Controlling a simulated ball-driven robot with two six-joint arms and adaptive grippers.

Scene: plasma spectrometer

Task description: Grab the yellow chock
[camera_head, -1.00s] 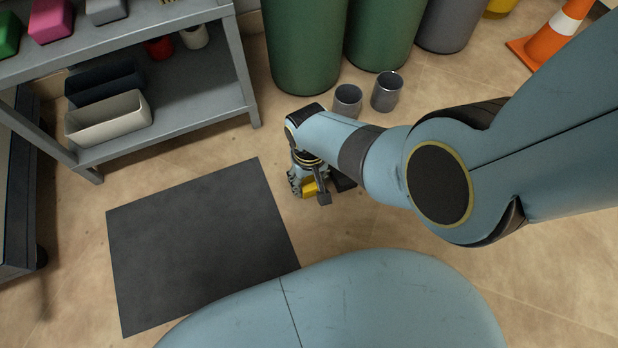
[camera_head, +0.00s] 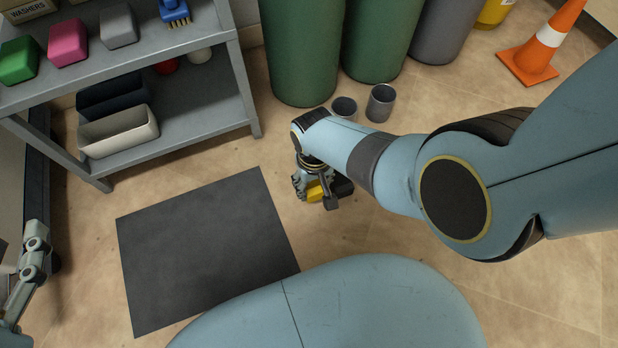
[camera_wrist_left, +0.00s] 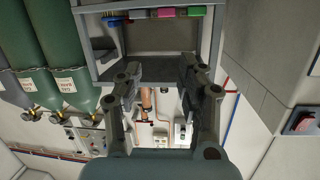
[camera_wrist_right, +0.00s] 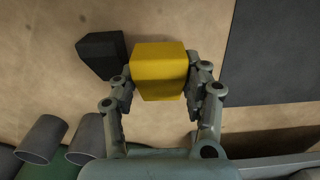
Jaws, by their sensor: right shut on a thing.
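The yellow chock (camera_wrist_right: 159,72) is a yellow block between the fingers of my right gripper (camera_wrist_right: 160,90) in the right wrist view. The fingers are shut on its two sides. In the head view, the yellow chock (camera_head: 315,191) shows only partly, under my right gripper (camera_head: 316,188), just right of the dark mat. Whether it touches the floor is hard to tell. My left gripper (camera_wrist_left: 163,85) is open and empty in the left wrist view, with wide space between its fingers. In the head view, only part of the left arm shows at the left edge.
A black block (camera_wrist_right: 101,54) lies on the floor beside the yellow chock. A dark mat (camera_head: 205,250) lies to the left. Two grey cups (camera_head: 381,103) stand near green cylinders (camera_head: 303,50). A grey shelf (camera_head: 190,125) holds bins and coloured blocks. An orange cone (camera_head: 535,50) stands back right.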

